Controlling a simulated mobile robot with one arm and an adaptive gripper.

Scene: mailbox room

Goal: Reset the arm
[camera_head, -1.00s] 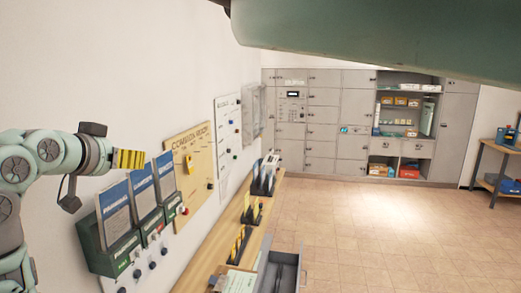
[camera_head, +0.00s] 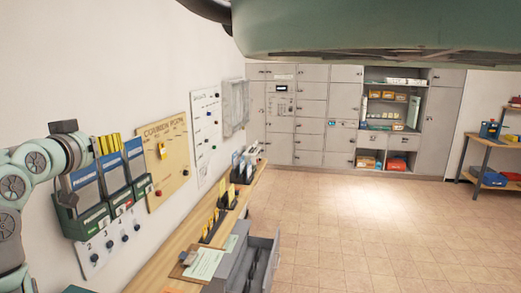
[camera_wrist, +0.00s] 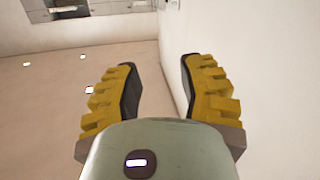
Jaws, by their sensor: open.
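My gripper (camera_head: 108,144) is at the left in the head view, in front of the wall-mounted brochure holders, with its yellow fingers pointing right. In the wrist view my gripper (camera_wrist: 160,85) shows two yellow ribbed fingers with dark pads, spread apart, with nothing between them. My arm is folded at the left edge of the head view.
Brochure holders (camera_head: 92,211) and a wooden board (camera_head: 164,160) hang on the left wall. A wooden counter (camera_head: 160,271) with an open grey drawer unit (camera_head: 245,262) runs below. Grey lockers (camera_head: 310,115) stand at the back. The tiled floor (camera_head: 360,230) is clear.

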